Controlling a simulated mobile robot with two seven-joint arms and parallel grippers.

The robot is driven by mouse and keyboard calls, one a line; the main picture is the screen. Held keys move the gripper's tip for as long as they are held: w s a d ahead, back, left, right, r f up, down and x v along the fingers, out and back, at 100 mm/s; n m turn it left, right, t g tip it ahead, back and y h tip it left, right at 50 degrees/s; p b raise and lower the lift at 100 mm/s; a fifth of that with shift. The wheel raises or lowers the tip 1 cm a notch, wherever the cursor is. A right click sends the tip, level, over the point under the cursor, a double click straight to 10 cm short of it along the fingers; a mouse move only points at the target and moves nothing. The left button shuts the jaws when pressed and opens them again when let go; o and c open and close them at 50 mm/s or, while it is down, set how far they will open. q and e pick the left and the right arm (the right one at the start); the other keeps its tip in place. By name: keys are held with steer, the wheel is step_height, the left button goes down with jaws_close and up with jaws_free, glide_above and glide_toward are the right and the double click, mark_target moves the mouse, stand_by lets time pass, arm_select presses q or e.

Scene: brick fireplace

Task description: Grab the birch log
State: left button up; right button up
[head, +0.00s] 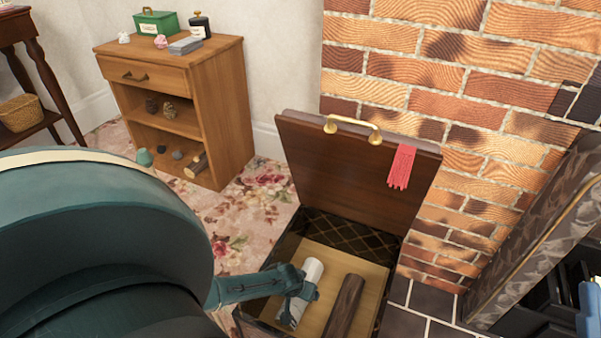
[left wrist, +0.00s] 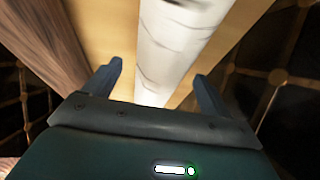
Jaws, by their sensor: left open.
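The birch log (head: 313,271) is white with dark marks and lies inside the open wooden box (head: 375,254), beside a dark brown log (head: 346,301). My left gripper (head: 303,289) reaches down into the box over the birch log and hides part of it. In the left wrist view, the left gripper (left wrist: 158,75) is open, with one finger on each side of the birch log (left wrist: 180,35). Whether the fingers touch it, I cannot tell.
The box's raised lid (head: 350,165) leans toward the brick wall (head: 430,75), with a red glove (head: 401,167) hanging on it. A wooden cabinet (head: 228,105) stands at the back left. The fireplace surround (head: 540,245) is on the right.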

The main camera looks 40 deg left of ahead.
arm_select(q)
steer(key=shift+b+x, duration=0.6)
steer(key=shift+x, duration=0.65)
steer(key=shift+f, duration=0.1)
steer(key=shift+w, duration=0.1)
steer(key=c, duration=1.3)
arm_select(e)
steer(key=shift+s+d+r+n+y, duration=0.1)
steer(key=shift+s+r+n+y, duration=0.1)
steer(key=shift+r+n+y, duration=0.6)
steer(key=shift+s+r+n+y, duration=0.15)
steer(key=shift+r+n+y, duration=0.35)
steer(key=shift+n+y, duration=0.5)
